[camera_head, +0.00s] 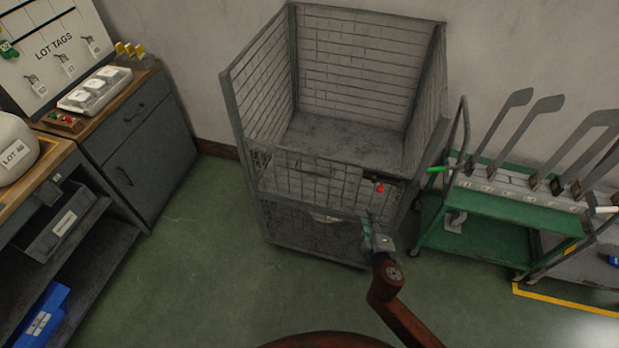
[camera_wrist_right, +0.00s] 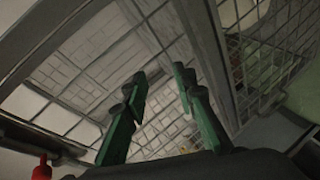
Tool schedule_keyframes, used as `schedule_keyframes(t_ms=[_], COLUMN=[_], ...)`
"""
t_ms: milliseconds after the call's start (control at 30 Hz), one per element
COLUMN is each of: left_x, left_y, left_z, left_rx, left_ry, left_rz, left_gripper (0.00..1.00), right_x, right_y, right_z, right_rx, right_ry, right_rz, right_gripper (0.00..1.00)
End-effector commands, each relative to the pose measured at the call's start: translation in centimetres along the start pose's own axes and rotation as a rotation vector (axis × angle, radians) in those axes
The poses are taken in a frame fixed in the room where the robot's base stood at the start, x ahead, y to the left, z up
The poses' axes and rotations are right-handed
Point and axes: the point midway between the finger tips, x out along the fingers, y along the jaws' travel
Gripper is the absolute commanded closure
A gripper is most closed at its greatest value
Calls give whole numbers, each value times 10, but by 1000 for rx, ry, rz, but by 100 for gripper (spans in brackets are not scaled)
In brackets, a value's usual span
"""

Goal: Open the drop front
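A grey wire-mesh cage cart (camera_head: 262,108) stands against the wall in the head view. Its front has a mesh panel (camera_head: 300,175) below an open upper part, with another mesh section beneath. A red knob (camera_head: 379,188) sits at the right of the front panel; it also shows at the lower left of the right wrist view (camera_wrist_right: 42,168). My right gripper (camera_head: 368,222) is in front of the cart's lower right front, below the knob. Its green fingers (camera_wrist_right: 158,80) are apart in the wrist view, with mesh and frame behind them. Contact with the mesh is unclear. My left gripper is out of view.
A dark cabinet (camera_head: 140,140) and a workbench (camera_head: 50,180) are at the left. The green floor (camera_head: 200,270) before the cart is clear on the left.

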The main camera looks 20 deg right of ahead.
Motion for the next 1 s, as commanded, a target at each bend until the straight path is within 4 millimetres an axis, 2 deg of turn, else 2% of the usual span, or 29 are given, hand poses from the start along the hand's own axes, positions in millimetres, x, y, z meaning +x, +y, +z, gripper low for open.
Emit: schedule_keyframes(t_ms=[33,133,200,333,400,567,1000], left_x=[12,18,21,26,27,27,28], left_y=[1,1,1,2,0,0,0], left_z=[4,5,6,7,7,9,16], left_rx=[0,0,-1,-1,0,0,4], left_ry=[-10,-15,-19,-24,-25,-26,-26], left_rz=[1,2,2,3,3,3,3], left_gripper=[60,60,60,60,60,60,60], right_x=[2,-4,-11,-25,-31,-31,20], right_y=[18,56,72,84,85,88,102], right_z=[-26,-83,-120,-170,-186,-203,-235], right_rx=[-55,-190,-289,-441,-494,-539,-537], right_ry=[63,198,288,416,457,491,490], right_rz=[62,181,251,344,373,398,398], right_gripper=[75,75,75,75,75,75,75])
